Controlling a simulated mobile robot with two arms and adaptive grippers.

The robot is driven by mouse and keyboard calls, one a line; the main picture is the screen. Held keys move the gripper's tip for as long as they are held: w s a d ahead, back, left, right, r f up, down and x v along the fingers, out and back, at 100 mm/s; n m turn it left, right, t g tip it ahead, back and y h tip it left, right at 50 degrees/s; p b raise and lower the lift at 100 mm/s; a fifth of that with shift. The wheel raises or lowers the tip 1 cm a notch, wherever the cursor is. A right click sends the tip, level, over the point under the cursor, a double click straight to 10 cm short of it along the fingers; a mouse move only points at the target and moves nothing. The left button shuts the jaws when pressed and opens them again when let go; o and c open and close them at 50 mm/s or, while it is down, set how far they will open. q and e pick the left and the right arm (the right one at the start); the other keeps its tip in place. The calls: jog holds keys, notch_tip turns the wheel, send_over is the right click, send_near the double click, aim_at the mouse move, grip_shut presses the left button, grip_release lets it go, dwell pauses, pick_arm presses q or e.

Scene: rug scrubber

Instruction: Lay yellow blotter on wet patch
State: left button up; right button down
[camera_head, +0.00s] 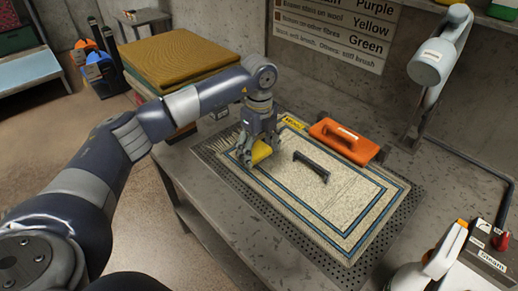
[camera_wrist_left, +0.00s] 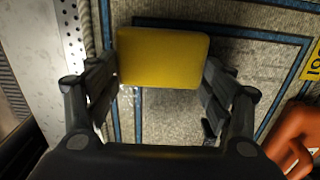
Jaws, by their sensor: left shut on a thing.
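The yellow blotter (camera_head: 261,152) is a small rounded block between the fingers of my left gripper (camera_head: 259,148), over the left part of the rug (camera_head: 345,205). In the left wrist view, the blotter (camera_wrist_left: 163,57) sits level between the two fingers, with the rug's pale pile and blue border lines (camera_wrist_left: 232,32) below it. Whether it touches the rug, I cannot tell. A wet patch cannot be made out clearly; the blotter and gripper cover part of the rug. My right gripper is not in view.
A black handle (camera_head: 311,166) stands on the rug's middle. An orange tool (camera_head: 345,141) and a yellow label (camera_head: 293,122) are at its back edge. A grey lamp-like arm (camera_head: 433,62) stands at right, with a white and red machine (camera_head: 485,262) in front. The rug's front right is clear.

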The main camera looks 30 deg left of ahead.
aim_at(259, 153)
pick_arm(q)
jog(key=o, duration=0.9)
jog(key=shift+f, duration=0.1)
jog(key=shift+o, duration=0.2)
jog(key=shift+r, duration=0.65)
notch_tip(259, 153, up, 11)
jog(key=b, duration=0.1)
